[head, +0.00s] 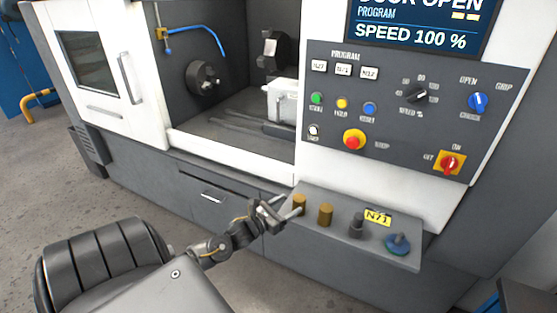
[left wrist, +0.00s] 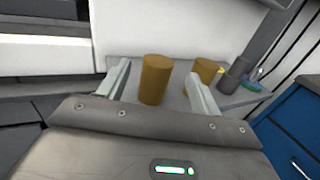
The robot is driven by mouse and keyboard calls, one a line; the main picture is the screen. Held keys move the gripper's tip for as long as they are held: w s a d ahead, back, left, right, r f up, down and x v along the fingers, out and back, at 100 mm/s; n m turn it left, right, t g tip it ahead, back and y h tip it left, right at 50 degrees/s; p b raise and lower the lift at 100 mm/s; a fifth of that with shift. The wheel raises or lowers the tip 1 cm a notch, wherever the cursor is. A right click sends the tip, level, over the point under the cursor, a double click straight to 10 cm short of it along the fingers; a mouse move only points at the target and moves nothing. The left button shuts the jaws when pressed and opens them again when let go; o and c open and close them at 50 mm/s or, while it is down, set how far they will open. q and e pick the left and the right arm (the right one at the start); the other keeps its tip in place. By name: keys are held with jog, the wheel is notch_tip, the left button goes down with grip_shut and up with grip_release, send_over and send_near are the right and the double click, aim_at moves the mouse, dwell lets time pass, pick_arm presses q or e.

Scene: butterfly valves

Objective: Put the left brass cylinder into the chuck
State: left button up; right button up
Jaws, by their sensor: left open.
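The left brass cylinder (head: 299,204) stands upright at the left end of a grey shelf on the front of the machine. My left gripper (head: 287,205) is open at this cylinder. In the left wrist view the cylinder (left wrist: 155,80) stands between the two open fingers, with visible gaps to both. A second brass cylinder (head: 325,215) stands just to its right; in the left wrist view it (left wrist: 207,72) is partly behind the right finger. The chuck (head: 204,78) is a dark round part inside the open machine, on its back left wall. My right gripper is not seen.
The shelf (head: 405,252) also holds a dark grey stepped part (head: 356,226), a yellow N71 tag (head: 377,217) and a blue round item (head: 397,245). The control panel (head: 400,120) rises above the shelf. The sliding door (head: 95,75) is open, leaving the machine's front clear.

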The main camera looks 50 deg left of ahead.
pick_arm(q)
jog(key=shift+s+a, duration=0.1)
jog(key=shift+s, duration=1.9)
jog(key=s+f+n+g+y, duration=0.1)
jog(key=s+f+n+g, duration=0.2)
jog(key=f+n, duration=0.5)
jog(key=s+f+n+g+y, duration=0.2)
jog(key=s+f+n, duration=0.2)
jog(key=f, duration=0.9)
jog(key=s+d+f+n+g, duration=0.4)
jog(key=s+f+n, duration=0.5)
jog(key=f, duration=0.5)
jog(key=s+d+f+n+g, duration=0.2)
jog(key=s+d+f+n, duration=0.2)
jog(key=s, duration=0.4)
jog(key=s+d+f+n+g+h, duration=0.1)
jog(key=s+d+f+n+g, duration=0.2)
jog(key=s, duration=0.6)
jog(key=s+d+f+n+g+h, duration=0.1)
jog(key=s+d+f+n+g, duration=0.2)
jog(key=s+d+f+n, duration=0.3)
jog(key=s+d, duration=0.2)
jog(key=s, duration=0.1)
jog(key=shift+d+f, duration=0.25)
jog(key=shift+f, duration=0.05)
jog(key=shift+b, duration=0.35)
